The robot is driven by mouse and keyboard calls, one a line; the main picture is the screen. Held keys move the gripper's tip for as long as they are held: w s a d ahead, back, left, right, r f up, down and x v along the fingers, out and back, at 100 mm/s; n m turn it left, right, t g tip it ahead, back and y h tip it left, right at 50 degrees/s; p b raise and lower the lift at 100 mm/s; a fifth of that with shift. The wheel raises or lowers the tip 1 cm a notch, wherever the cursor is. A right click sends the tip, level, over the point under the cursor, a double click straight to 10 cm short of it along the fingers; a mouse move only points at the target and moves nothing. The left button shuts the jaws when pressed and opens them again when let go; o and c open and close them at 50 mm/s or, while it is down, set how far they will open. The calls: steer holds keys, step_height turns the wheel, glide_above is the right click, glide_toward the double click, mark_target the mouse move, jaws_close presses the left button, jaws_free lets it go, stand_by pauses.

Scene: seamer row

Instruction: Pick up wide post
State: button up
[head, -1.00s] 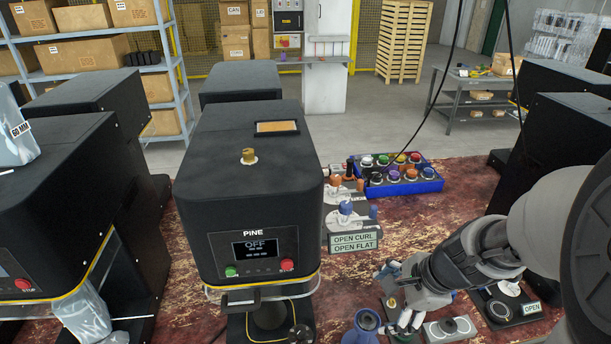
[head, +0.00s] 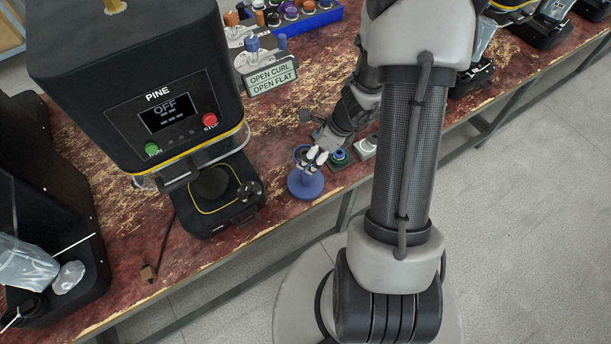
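I cannot tell for certain which piece is the wide post. A blue round piece (head: 306,186) with a broad base and a narrower upright part stands near the table's front edge, right of the PINE machine. My gripper (head: 315,160) is low at its upper part, with its pale fingertips overlapping the top in the head view. Whether the fingers touch it, or how far apart they are, is too small to tell. A dark green and blue round piece (head: 340,157) sits just right of my gripper.
The black PINE machine (head: 150,110), its display reading OFF, stands left. A pale block (head: 366,147) lies to the right.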

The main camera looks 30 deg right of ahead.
steer(key=b+x, duration=0.1)
steer(key=x, duration=0.2)
steer(key=w+b+x, duration=0.1)
steer(key=x, duration=0.2)
steer(key=shift+w+f+b, duration=0.15)
steer(key=shift+f+b, duration=0.05)
steer(key=shift+b, duration=0.15)
steer(key=shift+r, duration=0.1)
steer(key=shift+c, duration=0.3)
steer(key=c, duration=1.5)
steer(key=shift+r, duration=0.1)
steer(key=shift+c, duration=0.2)
